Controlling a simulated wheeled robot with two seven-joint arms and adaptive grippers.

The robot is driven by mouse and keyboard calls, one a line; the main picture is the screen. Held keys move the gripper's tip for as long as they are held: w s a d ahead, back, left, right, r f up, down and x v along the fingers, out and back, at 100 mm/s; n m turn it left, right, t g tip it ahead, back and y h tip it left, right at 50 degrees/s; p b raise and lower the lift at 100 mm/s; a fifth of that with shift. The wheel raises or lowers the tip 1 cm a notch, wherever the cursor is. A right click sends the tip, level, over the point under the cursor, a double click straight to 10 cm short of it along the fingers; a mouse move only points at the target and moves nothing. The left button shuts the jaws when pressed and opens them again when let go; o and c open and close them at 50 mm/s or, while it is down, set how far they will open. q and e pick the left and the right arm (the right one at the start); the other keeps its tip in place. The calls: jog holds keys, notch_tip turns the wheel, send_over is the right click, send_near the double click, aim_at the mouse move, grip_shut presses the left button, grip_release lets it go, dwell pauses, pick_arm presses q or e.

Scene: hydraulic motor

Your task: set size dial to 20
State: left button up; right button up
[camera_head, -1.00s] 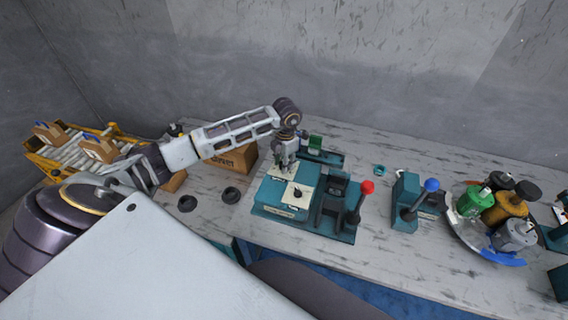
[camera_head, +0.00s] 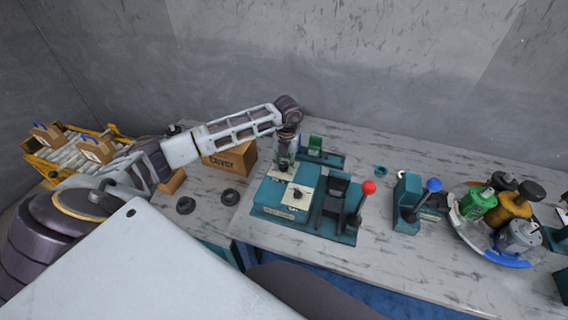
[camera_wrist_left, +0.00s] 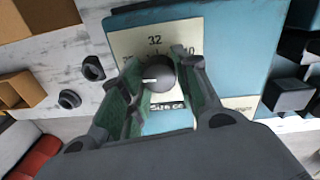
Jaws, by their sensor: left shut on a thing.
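The size dial (camera_wrist_left: 157,75) is a round black knob with a white pointer line, set on a cream plate (camera_wrist_left: 132,42) marked "32" and "Size cc". The pointer line faces left in the left wrist view. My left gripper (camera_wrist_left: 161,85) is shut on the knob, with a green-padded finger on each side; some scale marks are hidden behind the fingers. In the head view, my left gripper (camera_head: 283,164) points down over the rear left plate of the teal machine (camera_head: 266,197) and hides part of that dial. My right gripper is not in view.
A second dial (camera_head: 297,194) sits just in front on its own plate. A red-knobbed lever (camera_head: 368,187) and a blue-knobbed lever (camera_head: 432,185) stand to the right. A cardboard box (camera_head: 232,159) is behind left. Two black rings (camera_head: 186,205) lie on the table.

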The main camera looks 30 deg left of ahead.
aim_at(286, 163)
pick_arm(q)
jog(key=n, duration=0.6)
jog(key=shift+w+n, duration=0.1)
jog(key=shift+n, duration=0.3)
dwell(0.4)
jog(key=o, duration=1)
jog(key=shift+o, duration=0.2)
notch_tip(286, 163, up, 12)
jog(key=shift+w+d, duration=0.15)
jog(key=shift+w, duration=0.1)
dwell(0.5)
